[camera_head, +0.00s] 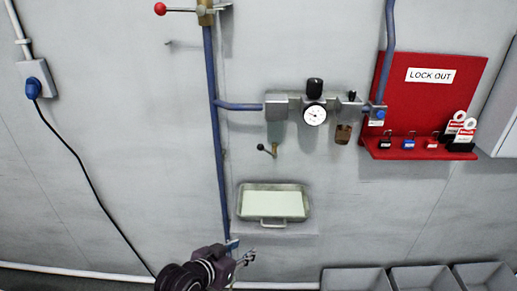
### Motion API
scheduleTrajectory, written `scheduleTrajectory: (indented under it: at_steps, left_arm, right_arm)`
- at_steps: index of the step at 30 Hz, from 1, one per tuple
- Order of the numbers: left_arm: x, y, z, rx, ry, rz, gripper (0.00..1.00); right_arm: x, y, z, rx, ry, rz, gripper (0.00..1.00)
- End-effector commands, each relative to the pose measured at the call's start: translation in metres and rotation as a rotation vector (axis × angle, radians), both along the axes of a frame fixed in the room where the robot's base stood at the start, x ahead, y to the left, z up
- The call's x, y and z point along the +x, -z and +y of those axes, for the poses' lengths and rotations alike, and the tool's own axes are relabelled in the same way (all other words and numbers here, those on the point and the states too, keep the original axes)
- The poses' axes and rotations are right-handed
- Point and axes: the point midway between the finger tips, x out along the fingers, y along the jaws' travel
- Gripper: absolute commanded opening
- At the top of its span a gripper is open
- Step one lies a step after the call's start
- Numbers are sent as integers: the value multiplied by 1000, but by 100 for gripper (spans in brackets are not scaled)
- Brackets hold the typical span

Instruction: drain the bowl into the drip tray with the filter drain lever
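A small lever with a black ball end (262,147) and a brass stem sticks out from the wall below the grey filter-regulator unit (278,108). I cannot make out a clear bowl above it; a small brown, amber-like part (343,134) hangs under the unit's right side. The shallow metal drip tray (273,223), with a pale floor and a front handle, sits on the wall below the lever. My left gripper (244,258) is at the bottom, below and left of the tray, apart from tray and lever. Its fingers are too small to judge. My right gripper is not in view.
A blue pipe (220,150) runs down left of the tray, with a red-ball lever (160,9) at its top. A gauge (314,115) is on the unit. A red lockout board (394,85) is at right. Grey bins (355,280) stand at bottom right.

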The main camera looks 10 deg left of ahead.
Motion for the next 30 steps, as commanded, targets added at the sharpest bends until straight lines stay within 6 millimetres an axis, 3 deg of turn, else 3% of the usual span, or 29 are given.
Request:
scheduleTrajectory:
  at_steps: [1,3,6,9,12,17,30]
  left_arm:
    - [31,-29,0,-22,5,-90,36]
    - [66,-66,1,-59,9,-207,36]
    - [106,-115,7,-108,3,-350,36]
    - [133,-153,15,-146,-7,-459,36]
    - [147,-179,21,-169,-16,-527,36]
    - [158,-193,24,-184,-22,-565,36]
    - [210,-193,9,-184,-22,-562,36]
  right_arm:
    - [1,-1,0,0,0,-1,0]
    - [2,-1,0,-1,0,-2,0]
    - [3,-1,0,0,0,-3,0]
    - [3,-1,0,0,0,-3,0]
    - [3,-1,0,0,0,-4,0]
    - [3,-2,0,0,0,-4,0]
    - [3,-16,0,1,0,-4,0]
